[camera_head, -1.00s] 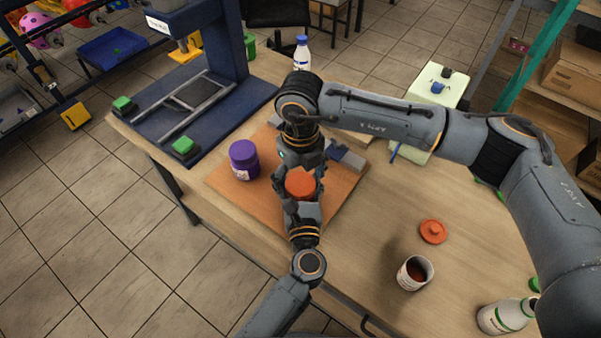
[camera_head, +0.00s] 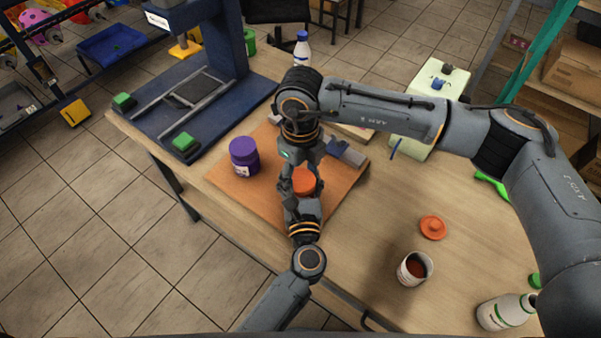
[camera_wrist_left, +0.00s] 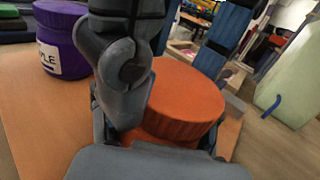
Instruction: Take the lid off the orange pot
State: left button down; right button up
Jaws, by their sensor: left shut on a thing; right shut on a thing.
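The orange pot (camera_head: 304,182) stands on the brown board, mostly hidden between my two grippers. Its round orange lid (camera_wrist_left: 182,92) shows large in the left wrist view, with the lid's left side hidden behind a grey finger. My left gripper (camera_head: 298,194) comes in low from the front and is shut around the pot's body. My right gripper (camera_head: 301,172) comes down from above, with its fingers on either side of the lid, shut on it. I cannot tell whether the lid is apart from the pot.
A purple-lidded jar (camera_head: 244,156) stands left of the pot on the board (camera_head: 222,180). An open cup (camera_head: 414,268), a loose orange-red lid (camera_head: 432,228) and a white bottle (camera_head: 505,312) are at the right. A blue press (camera_head: 215,60) stands behind left.

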jog(key=o, duration=1.3)
notch_tip(320, 180, up, 4)
jog(key=shift+r, duration=0.25)
jog(key=shift+c, duration=0.5)
jog(key=shift+r+n, duration=0.6)
jog(key=shift+r, duration=1)
jog(key=shift+f, duration=3.9)
